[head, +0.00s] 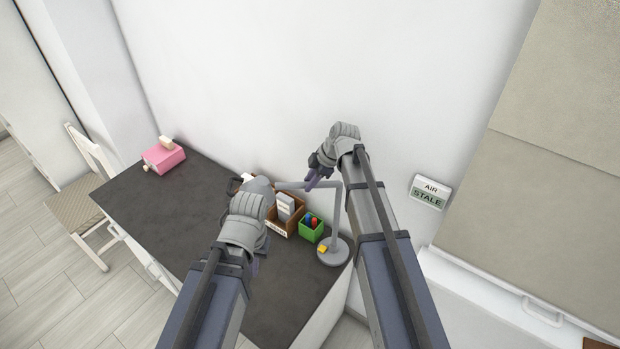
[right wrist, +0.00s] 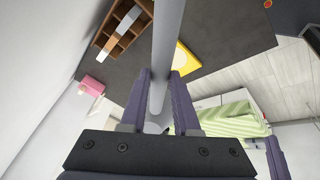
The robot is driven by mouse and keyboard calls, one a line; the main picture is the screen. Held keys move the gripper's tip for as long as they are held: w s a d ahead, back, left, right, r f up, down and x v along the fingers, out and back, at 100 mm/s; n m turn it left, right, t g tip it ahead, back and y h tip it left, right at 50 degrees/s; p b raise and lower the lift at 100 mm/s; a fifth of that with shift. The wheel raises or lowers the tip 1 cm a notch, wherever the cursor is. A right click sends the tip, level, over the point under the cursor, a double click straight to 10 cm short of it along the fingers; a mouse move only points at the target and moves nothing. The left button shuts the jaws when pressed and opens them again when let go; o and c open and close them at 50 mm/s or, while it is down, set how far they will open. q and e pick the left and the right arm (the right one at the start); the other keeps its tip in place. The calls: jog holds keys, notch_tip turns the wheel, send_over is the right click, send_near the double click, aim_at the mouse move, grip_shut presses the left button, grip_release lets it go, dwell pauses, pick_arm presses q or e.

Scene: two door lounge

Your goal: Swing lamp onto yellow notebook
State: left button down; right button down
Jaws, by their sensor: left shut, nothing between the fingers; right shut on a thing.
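The grey lamp stands at the right end of the dark desk, with its round base (head: 335,256) and upright pole. Its horizontal arm (head: 292,185) runs left from the pole to a grey head (head: 260,186), partly hidden behind my left arm. My right gripper (head: 315,179) is shut on the lamp arm (right wrist: 166,50), which passes between its fingers in the right wrist view. The yellow notebook (right wrist: 186,62) lies on the desk there, partly covered by the lamp arm; I cannot see it in the head view. My left gripper (head: 257,264) is shut and empty over the desk, mostly hidden by its wrist.
A wooden organiser (head: 294,229) and a green pen box (head: 311,232) stand near the lamp base. A pink box (head: 163,157) sits at the desk's far left, beside a chair (head: 83,182). The desk's left-middle (head: 170,215) is clear. A wall rises behind.

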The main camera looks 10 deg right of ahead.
jog(key=shift+s+n, duration=0.25)
jog(key=shift+n, duration=0.05)
jog(key=c, duration=0.7)
grip_release()
jog(key=shift+o, duration=0.2)
jog(key=p+v, duration=0.7)
jog(key=shift+d+r, duration=0.2)
jog(key=shift+r, duration=0.15)
